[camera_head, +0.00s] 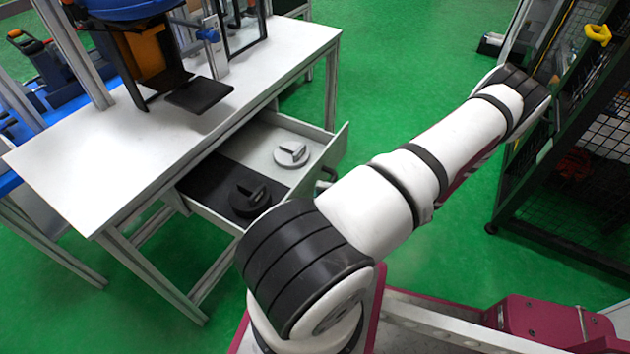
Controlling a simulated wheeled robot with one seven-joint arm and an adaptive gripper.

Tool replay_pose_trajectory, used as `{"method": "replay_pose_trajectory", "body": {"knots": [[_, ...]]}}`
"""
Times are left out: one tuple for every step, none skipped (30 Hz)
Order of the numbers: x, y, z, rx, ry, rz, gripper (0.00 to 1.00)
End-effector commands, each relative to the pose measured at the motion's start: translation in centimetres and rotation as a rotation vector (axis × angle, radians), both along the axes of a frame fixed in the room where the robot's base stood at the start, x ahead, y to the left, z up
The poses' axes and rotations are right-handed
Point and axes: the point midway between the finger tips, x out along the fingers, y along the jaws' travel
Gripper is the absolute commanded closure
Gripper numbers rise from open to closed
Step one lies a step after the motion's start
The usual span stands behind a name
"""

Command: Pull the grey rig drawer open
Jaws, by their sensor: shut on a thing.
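The grey rig drawer (336,146) stands pulled out from under the white-topped table, with its inside showing. Its floor has a dark half and a light half. A light grey round piece with a raised grip (292,154) lies on the light half, and a black round piece (250,196) lies on the dark half. My arm crosses in front of the drawer and hides part of its front. A small dark part of my gripper (326,176) shows at the drawer front, shut at the handle. The rest of the gripper and the handle are hidden behind my arm.
The white table (150,150) carries a rig with a black plate (199,95) above it. A dark mesh-sided rack (590,160) stands at the right, close to my elbow. Green floor (400,80) lies clear between table and rack.

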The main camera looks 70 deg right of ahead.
Motion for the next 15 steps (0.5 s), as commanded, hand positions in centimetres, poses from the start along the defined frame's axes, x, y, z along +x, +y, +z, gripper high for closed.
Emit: {"method": "replay_pose_trajectory", "body": {"knots": [[-0.22,0.03,-0.01,0.001,0.001,0.0,1.0],[-0.3,0.04,-0.01,0.001,0.0,0.0,1.0],[-0.38,0.06,0.0,0.001,0.0,0.0,1.0],[-0.42,0.08,-0.01,0.001,0.0,0.0,1.0],[-0.45,0.08,-0.01,0.001,0.0,0.0,1.0],[-0.47,0.09,-0.01,0.0,0.0,0.0,1.0],[-0.46,0.09,-0.02,0.0,0.0,0.0,1.0],[-0.46,0.09,-0.02,0.0,0.0,0.0,1.0],[-0.46,0.09,-0.02,0.0,0.0,0.0,1.0],[-0.46,0.08,-0.02,0.0,0.0,0.0,1.0],[-0.45,0.08,-0.02,0.0,0.0,0.0,1.0],[-0.45,0.08,-0.03,0.0,0.0,0.0,1.0],[-0.45,0.08,-0.03,0.0,0.0,0.0,1.0],[-0.44,0.08,-0.03,0.0,0.0,0.0,1.0],[-0.44,0.08,-0.03,0.0,0.0,0.0,0.79]]}}
